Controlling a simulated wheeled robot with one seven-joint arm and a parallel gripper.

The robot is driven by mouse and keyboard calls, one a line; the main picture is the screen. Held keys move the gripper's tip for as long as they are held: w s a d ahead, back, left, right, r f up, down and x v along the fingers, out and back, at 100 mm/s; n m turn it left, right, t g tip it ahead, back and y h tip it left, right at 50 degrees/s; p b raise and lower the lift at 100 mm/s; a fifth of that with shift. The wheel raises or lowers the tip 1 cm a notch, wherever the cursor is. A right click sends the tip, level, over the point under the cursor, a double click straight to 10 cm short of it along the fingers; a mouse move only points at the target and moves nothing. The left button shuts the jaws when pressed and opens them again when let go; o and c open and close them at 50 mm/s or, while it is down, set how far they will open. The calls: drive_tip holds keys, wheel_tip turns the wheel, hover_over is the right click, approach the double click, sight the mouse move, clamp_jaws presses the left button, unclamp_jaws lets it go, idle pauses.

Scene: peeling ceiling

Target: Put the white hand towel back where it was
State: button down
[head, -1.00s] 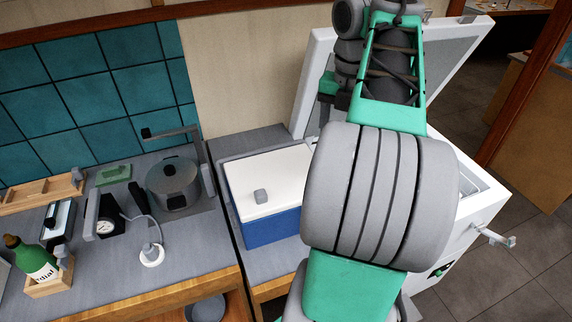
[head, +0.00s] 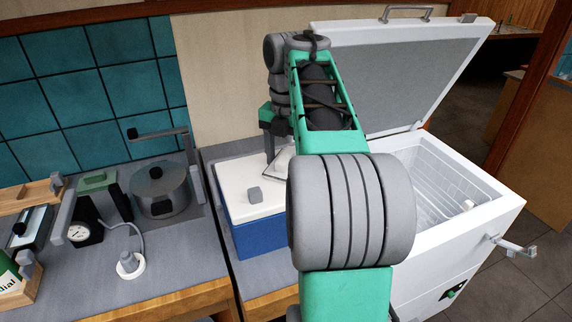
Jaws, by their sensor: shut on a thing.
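My gripper (head: 271,150) is at the end of my green and grey arm, low over the right part of the white cooler lid. It is shut on a small pale, flat piece, which looks like the white hand towel (head: 284,161). My arm and wrist hide part of it, so its full shape does not show. I cannot tell whether the towel touches the lid.
The blue cooler (head: 258,236) with a white lid stands on the grey counter. An open white chest freezer (head: 455,262) with a wire basket is at right. A pot (head: 163,193), a gauge (head: 80,232) and a green bottle (head: 8,272) crowd the left counter.

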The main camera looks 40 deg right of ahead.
sight(286, 154)
drive_tip(key=shift+f, duration=0.15)
drive_tip(key=shift+c, duration=1.8)
unclamp_jaws()
wheel_tip(286, 154, up, 12)
drive_tip(key=p, duration=1.1)
drive_tip(key=shift+r+p, duration=0.25)
drive_tip(key=shift+p, duration=0.1)
